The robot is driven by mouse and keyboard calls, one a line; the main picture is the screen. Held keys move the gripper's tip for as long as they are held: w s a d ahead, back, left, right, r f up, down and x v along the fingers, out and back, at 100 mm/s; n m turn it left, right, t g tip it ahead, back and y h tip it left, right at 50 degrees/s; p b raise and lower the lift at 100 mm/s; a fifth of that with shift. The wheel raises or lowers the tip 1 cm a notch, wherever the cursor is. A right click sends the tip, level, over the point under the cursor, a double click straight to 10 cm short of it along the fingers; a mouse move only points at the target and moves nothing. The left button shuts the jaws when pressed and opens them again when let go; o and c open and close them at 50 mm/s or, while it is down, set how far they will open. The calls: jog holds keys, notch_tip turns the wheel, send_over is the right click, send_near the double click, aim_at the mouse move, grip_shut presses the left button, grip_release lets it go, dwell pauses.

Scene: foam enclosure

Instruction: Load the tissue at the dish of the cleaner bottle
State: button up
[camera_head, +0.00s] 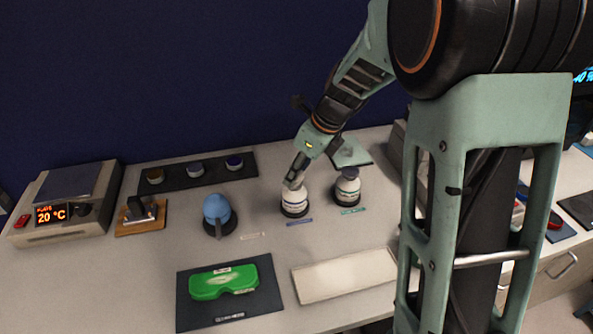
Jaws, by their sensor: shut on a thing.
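Two white bottles stand near the middle of the table in the head view. The left bottle (294,202) has a blue label strip in front, and the right bottle (347,188) has a green strip and a dark top. Both stand upright; I cannot read which is the cleaner. My gripper (293,184) points down at the top of the left bottle. It is shut on a small pale thing, likely the tissue, which is barely visible against the white bottle. The fingers hide the left bottle's dish, and I cannot tell whether the tissue touches it.
Green goggles (223,283) lie on a dark mat, beside an empty pale tray (345,275). A pale green pad (351,153) lies behind the bottles.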

jog(key=shift+f+b, duration=0.3)
jog(key=shift+f, duration=0.3)
dwell(0.7)
jog(key=shift+r, duration=0.1)
notch_tip(320, 180, up, 7)
jog(key=p, duration=0.7)
dwell(0.7)
jog(key=shift+s+d+f+n+g, duration=0.2)
jog(key=shift+f+n, duration=0.1)
jog(key=shift+n, duration=0.15)
jog(key=shift+s+d+f+n+g, duration=0.1)
jog(key=shift+f+n+g, duration=0.15)
jog(key=shift+n, duration=0.2)
jog(key=s+d+f+n+g+h, duration=0.2)
jog(key=s+d+f+n+g, duration=0.1)
jog(key=n, duration=0.8)
jog(key=s+d+f+n+g+h, duration=0.1)
jog(key=s+d+f+n+g, duration=0.2)
jog(key=n, duration=0.9)
jog(key=s+d+f, duration=0.1)
jog(key=d, duration=0.2)
jog(key=shift+d+h, duration=0.3)
jog(key=shift+h, duration=0.1)
